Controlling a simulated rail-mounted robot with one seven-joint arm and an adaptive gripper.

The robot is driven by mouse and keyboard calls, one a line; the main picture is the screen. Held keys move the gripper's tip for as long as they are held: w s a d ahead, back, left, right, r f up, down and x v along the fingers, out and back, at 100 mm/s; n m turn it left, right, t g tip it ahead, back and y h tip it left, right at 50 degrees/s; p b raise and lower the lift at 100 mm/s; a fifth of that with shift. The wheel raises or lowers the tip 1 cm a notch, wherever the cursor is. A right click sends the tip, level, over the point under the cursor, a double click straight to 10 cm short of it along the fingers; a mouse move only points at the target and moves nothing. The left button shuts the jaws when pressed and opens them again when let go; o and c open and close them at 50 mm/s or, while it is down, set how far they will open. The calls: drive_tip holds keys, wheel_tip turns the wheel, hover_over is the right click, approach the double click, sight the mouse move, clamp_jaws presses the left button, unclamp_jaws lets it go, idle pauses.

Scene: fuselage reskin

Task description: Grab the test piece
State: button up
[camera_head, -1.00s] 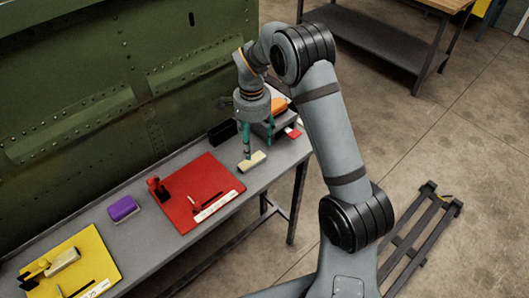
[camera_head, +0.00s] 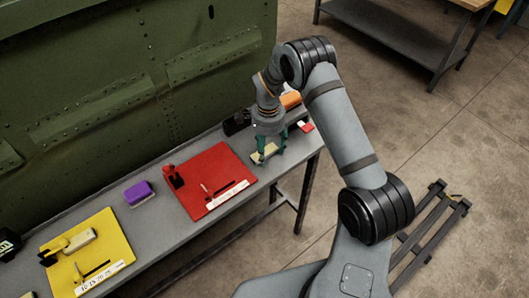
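A small cream block (camera_head: 264,154), which looks like the test piece, lies on the grey bench just right of the red board. My gripper (camera_head: 270,153) points down at it, with its teal fingers spread and low at the block. One finger partly covers the block, and I cannot tell whether either finger touches it. A similar cream block (camera_head: 79,241) lies on the yellow board at the left.
The red board (camera_head: 222,166) holds a red clamp-like tool (camera_head: 174,176) and small dark items. A purple block (camera_head: 139,193) lies left of it, near the yellow board (camera_head: 110,250). A green riveted panel (camera_head: 100,90) stands behind the grey bench (camera_head: 170,228).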

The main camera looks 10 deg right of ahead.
drive_tip(key=shift+c, duration=1.2)
drive_tip(key=c, duration=1)
drive_tip(key=shift+r, duration=0.15)
